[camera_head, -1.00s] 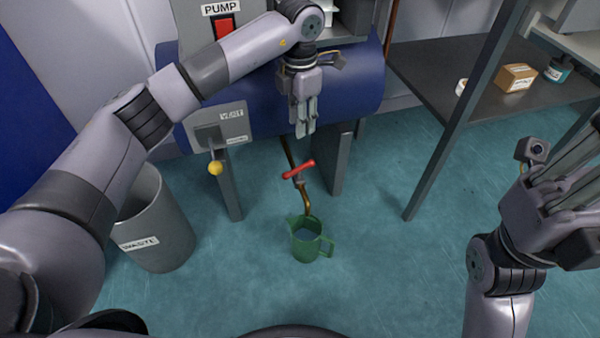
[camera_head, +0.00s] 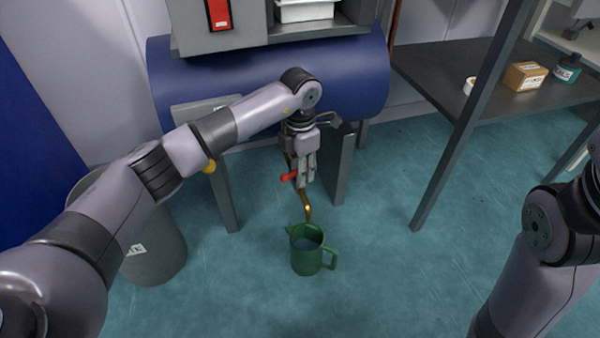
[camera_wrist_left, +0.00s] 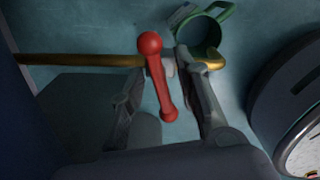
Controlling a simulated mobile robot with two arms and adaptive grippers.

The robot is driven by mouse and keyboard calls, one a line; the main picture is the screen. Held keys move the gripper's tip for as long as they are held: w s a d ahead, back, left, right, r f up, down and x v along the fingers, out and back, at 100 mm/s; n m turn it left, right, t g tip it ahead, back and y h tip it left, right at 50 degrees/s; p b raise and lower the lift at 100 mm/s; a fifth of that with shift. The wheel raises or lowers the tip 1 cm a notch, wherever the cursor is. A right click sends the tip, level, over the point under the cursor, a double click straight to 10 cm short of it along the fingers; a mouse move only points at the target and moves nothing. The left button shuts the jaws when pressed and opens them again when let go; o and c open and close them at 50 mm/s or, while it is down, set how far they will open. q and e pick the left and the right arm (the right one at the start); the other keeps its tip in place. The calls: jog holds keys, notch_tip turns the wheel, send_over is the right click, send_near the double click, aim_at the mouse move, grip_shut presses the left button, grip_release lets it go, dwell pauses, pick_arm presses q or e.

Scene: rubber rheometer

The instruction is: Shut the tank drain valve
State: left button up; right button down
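The red drain valve handle (camera_head: 288,177) sits on a thin brass pipe (camera_head: 307,208) below the blue tank (camera_head: 350,85). My left gripper (camera_head: 304,184) points down at the valve and hides most of the handle in the head view. In the left wrist view, the red handle (camera_wrist_left: 159,75) lies between the two spread fingers of my left gripper (camera_wrist_left: 160,65). The fingers look open, with the handle slanted between them; whether one touches it is unclear. My right gripper is out of view; only my right arm shows at the right edge.
A green jug (camera_head: 307,262) stands on the floor below the pipe outlet. Grey tank legs (camera_head: 343,170) flank the valve. A dark shelf (camera_head: 440,75) is right. The front floor is clear.

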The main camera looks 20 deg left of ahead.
pick_arm(q)
jog(key=shift+c, duration=0.5)
grip_shut()
